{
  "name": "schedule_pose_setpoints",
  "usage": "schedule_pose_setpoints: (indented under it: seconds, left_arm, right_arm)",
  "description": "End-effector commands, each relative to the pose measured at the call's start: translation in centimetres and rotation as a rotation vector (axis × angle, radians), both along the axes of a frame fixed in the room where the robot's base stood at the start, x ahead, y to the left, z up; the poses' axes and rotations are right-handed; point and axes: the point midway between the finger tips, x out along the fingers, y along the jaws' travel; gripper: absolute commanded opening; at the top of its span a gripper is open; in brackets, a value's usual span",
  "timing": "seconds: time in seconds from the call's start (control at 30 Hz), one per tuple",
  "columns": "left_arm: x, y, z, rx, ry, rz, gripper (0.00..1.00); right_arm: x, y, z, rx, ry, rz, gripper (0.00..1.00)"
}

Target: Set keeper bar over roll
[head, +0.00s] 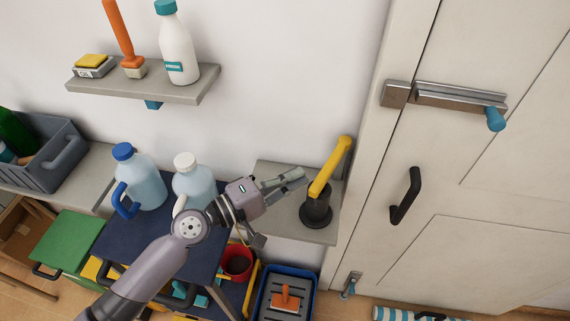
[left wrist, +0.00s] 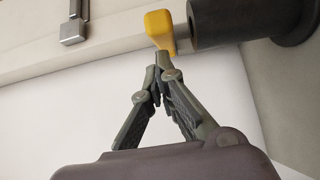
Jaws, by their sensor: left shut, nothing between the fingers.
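A yellow keeper bar (head: 330,166) slants down from upper right beside the door frame, and its lower end is at the top of a dark upright roll (head: 317,207). The roll stands on a grey shelf. In the left wrist view the bar's yellow end (left wrist: 160,26) is by a pale core at the end of the dark roll (left wrist: 235,20); I cannot tell whether they touch. My left gripper (head: 301,174) is shut and empty, its fingertips just left of the bar's lower end. The fingertips (left wrist: 160,72) also show close to the bar in the left wrist view. My right gripper is not in view.
The grey shelf (head: 270,177) has bare room left of the roll. Two jugs (head: 140,180) stand on the dark blue table left of my gripper. The white door (head: 480,180), with a black handle (head: 405,196) and a latch, is at right. A wall shelf (head: 145,92) holds a bottle.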

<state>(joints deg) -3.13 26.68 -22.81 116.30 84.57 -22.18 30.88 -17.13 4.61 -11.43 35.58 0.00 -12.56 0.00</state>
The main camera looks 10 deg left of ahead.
Motion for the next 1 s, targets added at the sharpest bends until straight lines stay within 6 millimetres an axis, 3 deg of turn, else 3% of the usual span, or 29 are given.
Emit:
schedule_pose_setpoints:
  seconds: [1.0]
  left_arm:
    - [-1.0,-1.4,-0.1,0.000,0.004,-0.007,0.00]
  right_arm:
    - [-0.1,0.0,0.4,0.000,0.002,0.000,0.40]
